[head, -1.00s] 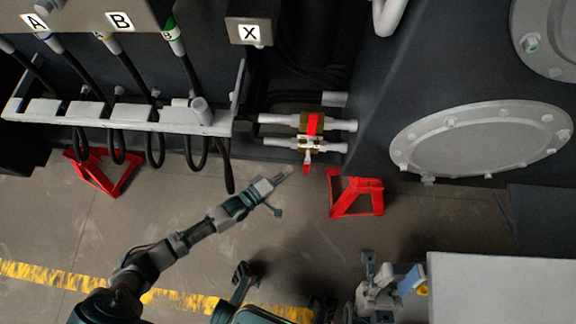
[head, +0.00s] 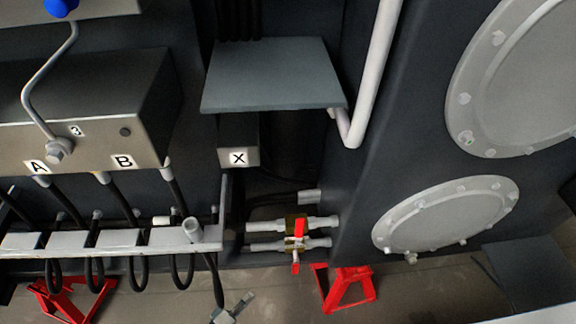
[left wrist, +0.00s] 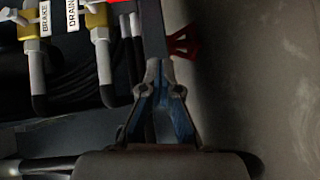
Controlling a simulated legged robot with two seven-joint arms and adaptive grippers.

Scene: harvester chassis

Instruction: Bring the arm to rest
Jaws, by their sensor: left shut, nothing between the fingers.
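My left gripper (head: 247,298) shows at the bottom edge of the head view, with most of its arm cut off below the frame. It is shut and empty, below and left of the red-handled valve (head: 296,230), and apart from it. In the left wrist view, the closed fingers (left wrist: 155,60) with blue inner sides point up the picture. Brass fittings labelled BRAKE (left wrist: 36,24) and DRAIN (left wrist: 95,18) lie left of them. My right gripper is not in view.
A manifold box marked A and B (head: 85,110) has hoses hanging through a grey rack (head: 120,240). Red stands (head: 345,288) are on the floor below the chassis. A grey shelf (head: 270,75) juts out above box X (head: 238,145). Round covers (head: 445,218) are at right.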

